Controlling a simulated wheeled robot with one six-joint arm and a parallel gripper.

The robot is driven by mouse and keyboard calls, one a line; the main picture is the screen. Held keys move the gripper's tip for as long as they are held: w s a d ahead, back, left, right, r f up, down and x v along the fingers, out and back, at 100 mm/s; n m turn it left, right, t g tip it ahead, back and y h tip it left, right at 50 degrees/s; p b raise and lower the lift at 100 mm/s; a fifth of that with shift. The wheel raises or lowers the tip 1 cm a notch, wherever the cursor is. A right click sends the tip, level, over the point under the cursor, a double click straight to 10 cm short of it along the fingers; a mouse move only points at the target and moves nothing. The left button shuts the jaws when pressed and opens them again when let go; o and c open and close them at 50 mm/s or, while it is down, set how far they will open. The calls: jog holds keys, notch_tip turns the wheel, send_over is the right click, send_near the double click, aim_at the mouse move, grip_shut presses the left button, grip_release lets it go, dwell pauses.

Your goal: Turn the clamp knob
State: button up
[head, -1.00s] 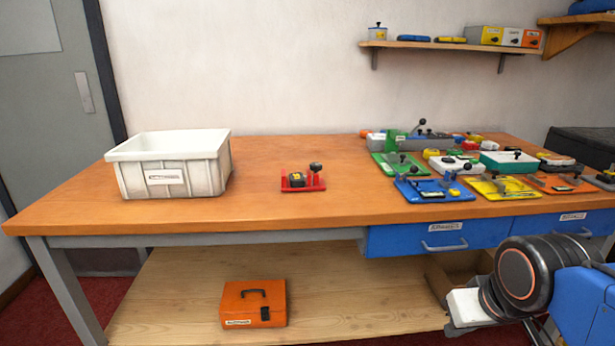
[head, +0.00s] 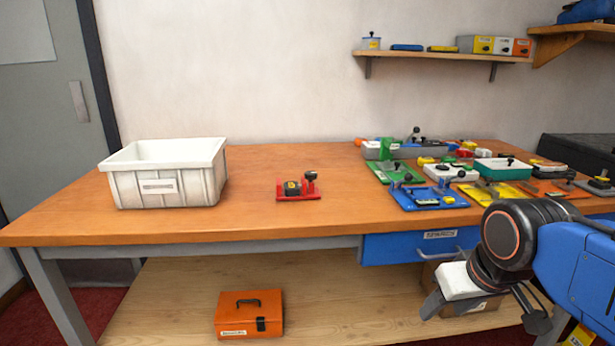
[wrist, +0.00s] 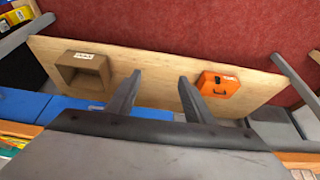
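A small red clamp fixture (head: 299,197) with a black knob (head: 311,176) on a short post stands alone near the middle of the bench top. Other fixtures with black knobs sit on the right, among them a blue one (head: 430,199), a green one (head: 393,172) and a yellow one (head: 497,193). I cannot tell which knob is meant. My gripper (wrist: 159,75) is open and empty in the wrist view, its two fingers apart and pointing at the lower shelf. In the head view it is in front of the bench at the lower right, away from every knob.
A white bin (head: 165,174) stands on the bench's left. An orange box (head: 249,314) sits on the lower shelf, with a brown open box (wrist: 82,74) also there. Blue drawers (head: 408,247) hang under the front edge. Bench top around the red fixture is clear.

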jog(key=w+a+r+n+y, duration=0.1)
jog(key=w+a+r+n, duration=0.15)
jog(key=w+r, duration=0.65)
jog(key=w+a+r+n, duration=0.1)
jog(key=w+a+r, duration=0.3)
jog(key=w+r, duration=0.5)
jog(key=n+g+y, duration=0.1)
jog(key=n+y, duration=0.1)
jog(key=n, duration=0.3)
send_near(311, 173)
jog(key=x, duration=0.8)
jog(key=shift+w+d, duration=0.1)
jog(key=shift+c, duration=0.6)
jog(key=shift+r+m, duration=0.1)
jog(key=shift+m, duration=0.15)
jog(key=c, duration=0.9)
